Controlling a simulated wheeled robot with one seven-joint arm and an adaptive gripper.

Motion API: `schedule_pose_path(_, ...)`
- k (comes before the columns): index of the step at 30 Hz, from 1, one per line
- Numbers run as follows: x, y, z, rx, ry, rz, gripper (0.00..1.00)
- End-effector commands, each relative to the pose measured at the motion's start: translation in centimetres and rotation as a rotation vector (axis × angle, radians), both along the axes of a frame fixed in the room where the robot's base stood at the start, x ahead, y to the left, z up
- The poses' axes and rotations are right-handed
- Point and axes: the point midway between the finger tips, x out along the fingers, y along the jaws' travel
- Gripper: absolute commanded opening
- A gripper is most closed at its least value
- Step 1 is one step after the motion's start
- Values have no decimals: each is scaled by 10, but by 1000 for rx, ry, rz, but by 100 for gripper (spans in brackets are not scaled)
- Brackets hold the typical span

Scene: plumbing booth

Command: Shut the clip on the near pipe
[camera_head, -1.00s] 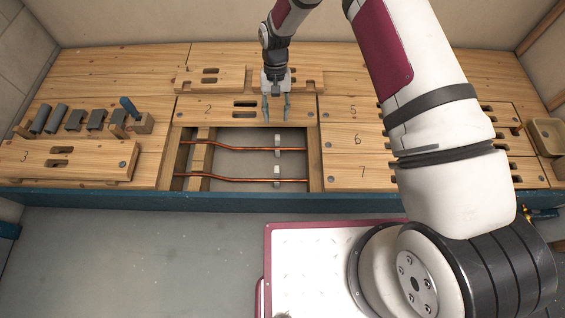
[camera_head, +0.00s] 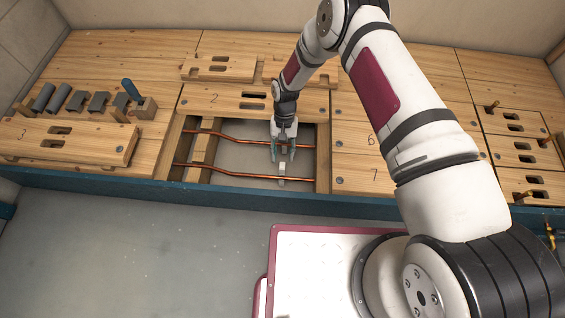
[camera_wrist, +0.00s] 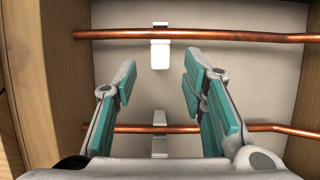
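Two copper pipes cross the opening in the bench. The near pipe (camera_head: 225,173) is the upper pipe (camera_wrist: 115,35) in the wrist view. Its pale clip (camera_head: 282,181) shows in the wrist view as a white block (camera_wrist: 160,54) beside the pipe, with a small grey part across it; I cannot tell exactly how its flap stands. The far pipe (camera_head: 230,138) has a grey clip (camera_wrist: 160,147), partly hidden in the head view. My gripper (camera_head: 283,156) is over the opening, pointing down. Its fingers (camera_wrist: 159,72) are open and empty, one on each side of the near clip's line.
A wooden beam (camera_wrist: 50,70) edges the opening on the left in the wrist view. Numbered bench panels (camera_head: 358,175) lie around the opening.

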Motion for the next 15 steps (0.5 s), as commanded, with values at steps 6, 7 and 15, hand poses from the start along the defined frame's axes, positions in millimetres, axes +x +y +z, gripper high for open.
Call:
schedule_pose_path(6,-11,1,-26,1,1,0,38)
schedule_pose_path(7,-12,1,-28,1,1,0,38)
schedule_pose_path(15,-13,1,-32,1,0,0,38)
